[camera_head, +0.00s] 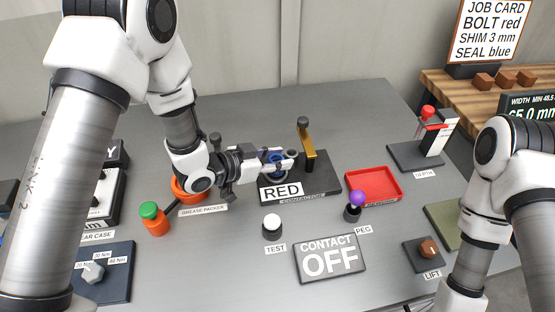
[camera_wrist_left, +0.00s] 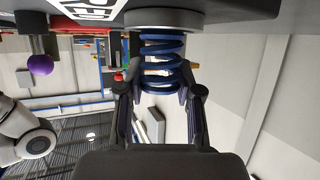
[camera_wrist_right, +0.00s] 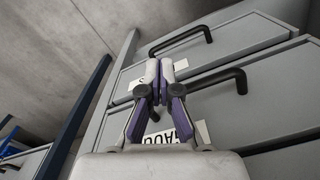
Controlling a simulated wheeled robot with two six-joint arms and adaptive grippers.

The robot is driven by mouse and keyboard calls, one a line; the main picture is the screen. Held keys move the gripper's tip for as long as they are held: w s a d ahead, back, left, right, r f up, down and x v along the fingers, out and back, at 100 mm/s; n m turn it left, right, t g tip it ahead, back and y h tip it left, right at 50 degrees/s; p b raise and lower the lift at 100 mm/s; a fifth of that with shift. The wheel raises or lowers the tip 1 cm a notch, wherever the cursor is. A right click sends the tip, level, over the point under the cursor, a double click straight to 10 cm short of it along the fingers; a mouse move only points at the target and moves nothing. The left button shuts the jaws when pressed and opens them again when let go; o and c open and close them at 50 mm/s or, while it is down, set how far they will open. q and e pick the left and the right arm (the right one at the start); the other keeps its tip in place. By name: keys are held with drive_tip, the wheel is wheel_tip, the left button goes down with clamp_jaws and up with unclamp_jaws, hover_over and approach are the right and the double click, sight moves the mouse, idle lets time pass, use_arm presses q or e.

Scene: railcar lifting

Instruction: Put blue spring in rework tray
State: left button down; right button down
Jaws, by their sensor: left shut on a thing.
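The blue spring (camera_wrist_left: 162,62) stands between the fingers of my left gripper (camera_wrist_left: 160,85) in the left wrist view. One end meets a round grey seat (camera_wrist_left: 165,19); I cannot tell if it is clear of it. In the head view my left gripper (camera_head: 284,160) is shut on the spring at the black fixture with the RED sign (camera_head: 282,191), and partly hides it. A shallow red tray (camera_head: 373,183) lies right of the fixture, empty; its label is unreadable. My right gripper (camera_wrist_right: 160,80) is shut and empty before grey drawers, out of the head view.
A brass-coloured upright lever (camera_head: 306,143) rises behind the spring. A white TEST button (camera_head: 272,226) and a CONTACT OFF plate (camera_head: 330,259) are in front. A gauge stand (camera_head: 425,145) is behind the tray.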

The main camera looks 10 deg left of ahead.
use_arm(q)
drive_tip(key=shift+f, duration=0.35)
drive_tip(key=shift+w+f, duration=0.15)
drive_tip(key=shift+w, duration=0.05)
drive_tip(key=shift+s+f, duration=0.1)
drive_tip(key=shift+f, duration=0.05)
drive_tip(key=c, duration=0.8)
unclamp_jaws()
drive_tip(key=shift+o, duration=0.2)
